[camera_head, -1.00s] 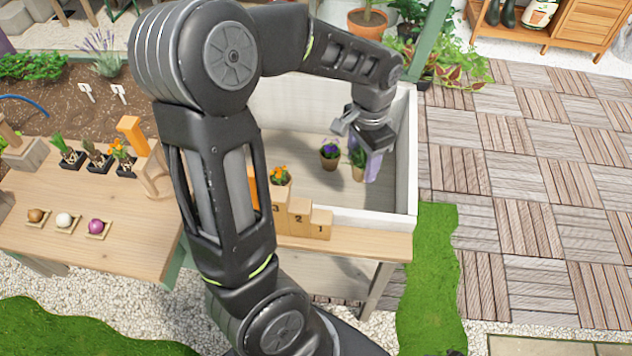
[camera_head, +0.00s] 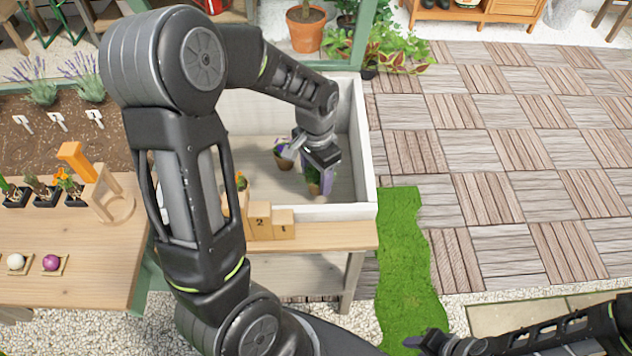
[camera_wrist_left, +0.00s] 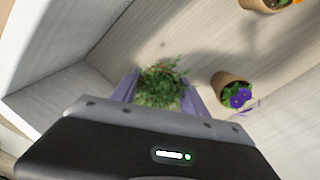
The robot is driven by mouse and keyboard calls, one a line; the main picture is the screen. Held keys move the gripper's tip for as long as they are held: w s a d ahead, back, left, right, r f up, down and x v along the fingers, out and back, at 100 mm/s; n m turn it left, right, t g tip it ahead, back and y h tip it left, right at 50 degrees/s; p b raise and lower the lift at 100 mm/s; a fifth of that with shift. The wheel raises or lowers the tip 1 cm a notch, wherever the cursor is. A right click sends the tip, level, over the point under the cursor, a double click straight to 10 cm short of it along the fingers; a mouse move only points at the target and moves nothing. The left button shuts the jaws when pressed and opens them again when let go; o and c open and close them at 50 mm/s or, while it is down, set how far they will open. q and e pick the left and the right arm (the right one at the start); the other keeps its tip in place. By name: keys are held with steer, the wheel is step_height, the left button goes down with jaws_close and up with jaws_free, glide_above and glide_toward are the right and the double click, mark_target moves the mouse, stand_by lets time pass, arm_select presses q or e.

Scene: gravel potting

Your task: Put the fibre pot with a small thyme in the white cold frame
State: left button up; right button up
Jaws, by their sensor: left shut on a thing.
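The fibre pot with the small green thyme (camera_head: 313,187) is inside the white cold frame (camera_head: 345,212), toward its right side. My left gripper (camera_head: 318,170) is shut on this pot, with its purple fingers on either side of it. In the left wrist view the thyme (camera_wrist_left: 160,88) shows between the fingers, and the pot below it is mostly hidden. I cannot tell whether the pot touches the frame's floor. My right gripper (camera_head: 428,341) shows dark at the bottom right, away from the cold frame; its opening is unclear.
A pot with purple flowers (camera_head: 282,154) stands in the cold frame just left of the held pot; it also shows in the left wrist view (camera_wrist_left: 232,92). An orange-flowered pot (camera_wrist_left: 268,4) is further off. Numbered wooden steps (camera_head: 262,222) stand before the frame's front wall.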

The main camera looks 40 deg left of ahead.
mark_target(316, 184)
arm_select(q)
steer(key=shift+f, duration=1.3)
steer(key=shift+f, duration=0.2)
steer(key=o, duration=1.4)
steer(key=shift+r, duration=0.1)
steer(key=shift+r, duration=0.4)
step_height(316, 184, up, 12)
steer(key=shift+f+p, duration=0.25)
steer(key=shift+p, duration=0.25)
